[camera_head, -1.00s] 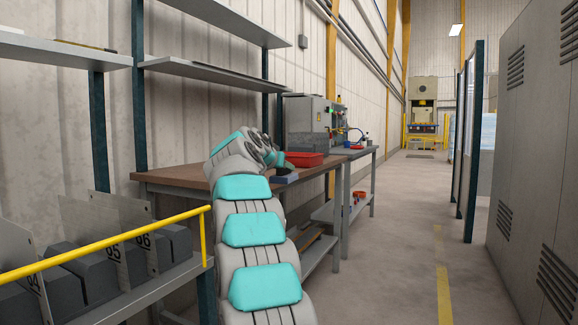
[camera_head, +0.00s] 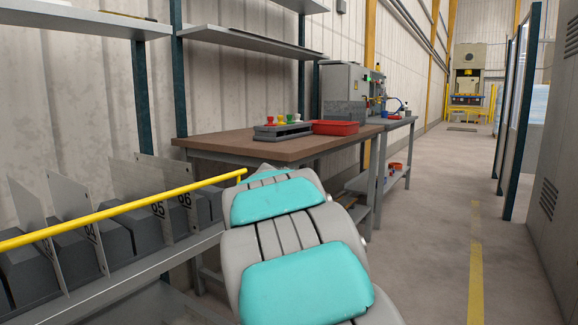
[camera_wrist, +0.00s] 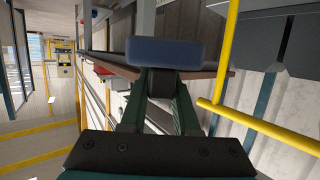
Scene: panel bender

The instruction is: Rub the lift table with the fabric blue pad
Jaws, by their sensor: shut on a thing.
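The blue pad (camera_wrist: 165,53) is a dark blue rounded block with a dark grip behind it. In the wrist view it sits between the fingertips of my gripper (camera_wrist: 160,88), which is shut on the grip. The pad is held out in front of the fingers, with the brown bench edge behind it in the picture. In the head view my arm hides the gripper and the pad. I cannot pick out a lift table in either view.
A workbench (camera_head: 240,147) carries a rack with coloured knobs (camera_head: 283,130) and a red tray (camera_head: 336,127). A yellow rail (camera_head: 120,211) runs before a shelf of grey bins (camera_head: 90,250) at left, close to my arm. The aisle floor (camera_head: 440,240) at right is clear.

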